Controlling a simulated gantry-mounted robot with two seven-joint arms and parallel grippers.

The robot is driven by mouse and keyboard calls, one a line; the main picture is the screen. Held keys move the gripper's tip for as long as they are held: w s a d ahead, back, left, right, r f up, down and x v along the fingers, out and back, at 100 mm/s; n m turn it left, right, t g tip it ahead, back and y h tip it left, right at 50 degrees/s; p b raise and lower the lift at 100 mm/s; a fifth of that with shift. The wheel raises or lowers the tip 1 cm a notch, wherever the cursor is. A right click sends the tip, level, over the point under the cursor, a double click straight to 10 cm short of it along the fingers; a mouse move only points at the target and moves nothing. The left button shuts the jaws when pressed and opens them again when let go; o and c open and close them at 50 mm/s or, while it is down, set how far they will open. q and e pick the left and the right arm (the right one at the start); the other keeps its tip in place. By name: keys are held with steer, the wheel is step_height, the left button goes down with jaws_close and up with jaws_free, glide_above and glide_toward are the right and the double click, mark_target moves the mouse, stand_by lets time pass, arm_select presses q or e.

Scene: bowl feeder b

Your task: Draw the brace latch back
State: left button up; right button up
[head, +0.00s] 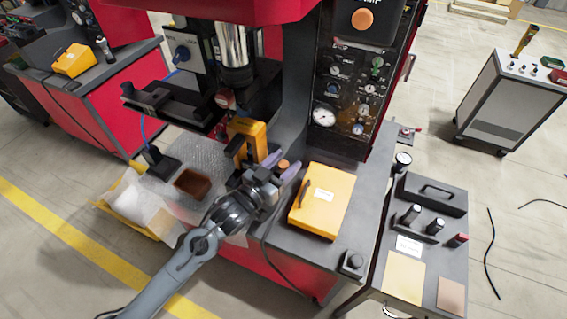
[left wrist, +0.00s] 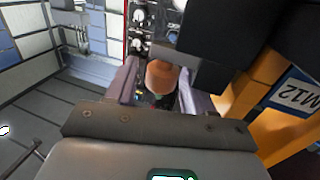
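My left gripper (head: 283,163) reaches in from the lower left in the head view, with its two pale purple fingers spread. A small orange-brown knob (head: 284,164) shows between the fingertips, beside a yellow-orange brace (head: 247,138) on the press bed. In the left wrist view the knob's rounded end (left wrist: 162,77) lies between the open fingers (left wrist: 160,92), with a gap at the left finger. The brace (left wrist: 262,95), with an M12 label, is close on the right there. I cannot tell for certain whether this knob is the brace latch. My right gripper is not in view.
A yellow box (head: 322,200) sits just right of the gripper. A brown tray (head: 192,184) and a black stand (head: 160,160) are to its left. The red press with its control panel (head: 345,95) rises behind. A side table (head: 425,240) stands at right.

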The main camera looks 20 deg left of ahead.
arm_select(q)
jaws_close()
steer(key=d+p, duration=0.1)
steer(key=d, duration=0.1)
steer(key=shift+s+d, duration=0.15)
steer(key=shift+d, duration=0.15)
steer(key=shift+c, duration=0.2)
jaws_free()
steer(key=shift+o, duration=0.8)
steer(key=shift+d, duration=0.15)
